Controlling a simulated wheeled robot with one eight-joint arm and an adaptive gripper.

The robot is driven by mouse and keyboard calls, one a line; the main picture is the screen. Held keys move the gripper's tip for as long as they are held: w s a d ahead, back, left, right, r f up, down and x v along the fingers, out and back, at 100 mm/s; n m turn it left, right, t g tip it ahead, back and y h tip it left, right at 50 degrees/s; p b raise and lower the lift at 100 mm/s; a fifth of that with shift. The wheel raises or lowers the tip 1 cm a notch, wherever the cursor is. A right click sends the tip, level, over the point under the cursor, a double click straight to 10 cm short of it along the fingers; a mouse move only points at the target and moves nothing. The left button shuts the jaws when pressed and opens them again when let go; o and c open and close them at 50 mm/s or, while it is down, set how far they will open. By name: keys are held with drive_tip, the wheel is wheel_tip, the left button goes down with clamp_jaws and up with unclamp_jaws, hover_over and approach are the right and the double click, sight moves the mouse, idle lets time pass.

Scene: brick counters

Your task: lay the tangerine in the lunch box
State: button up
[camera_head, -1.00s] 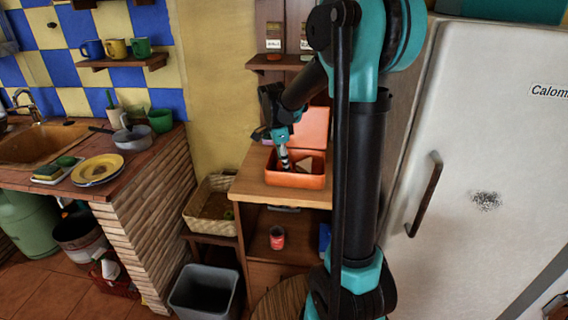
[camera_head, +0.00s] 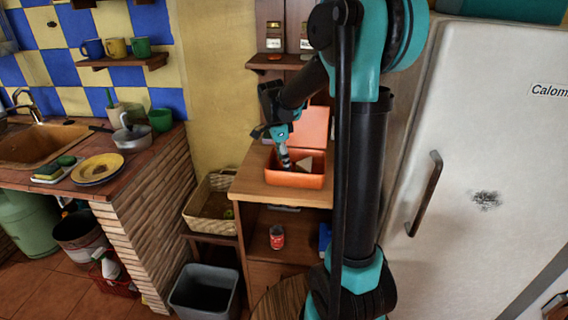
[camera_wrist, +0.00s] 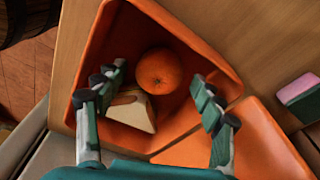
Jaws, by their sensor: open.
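The orange lunch box (camera_head: 295,180) stands open on the wooden cabinet top, its lid raised at the back; its rim also shows in the wrist view (camera_wrist: 92,50). The tangerine (camera_wrist: 159,71) lies inside the box in the wrist view, near the upper wall. A pale sandwich-like wedge (camera_wrist: 132,110) lies in the box just below it. My gripper (camera_wrist: 155,85) is open, its fingers spread over the box on either side of the wedge, with the tangerine just beyond and between the tips. In the head view my gripper (camera_head: 285,160) points down into the box; the tangerine cannot be made out there.
A pink and green sponge-like block (camera_wrist: 298,90) lies right of the box in the wrist view. A wicker basket (camera_head: 211,203) stands left of the cabinet, a grey bin (camera_head: 204,290) below. A red can (camera_head: 277,237) is on the shelf underneath. The fridge (camera_head: 480,150) stands right.

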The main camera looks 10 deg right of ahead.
sight(279, 164)
wheel_tip(279, 164, up, 11)
drive_tip(key=a, duration=0.1)
drive_tip(key=shift+a+r, duration=0.15)
drive_tip(key=shift+a, duration=0.2)
drive_tip(key=shift+s, duration=0.1)
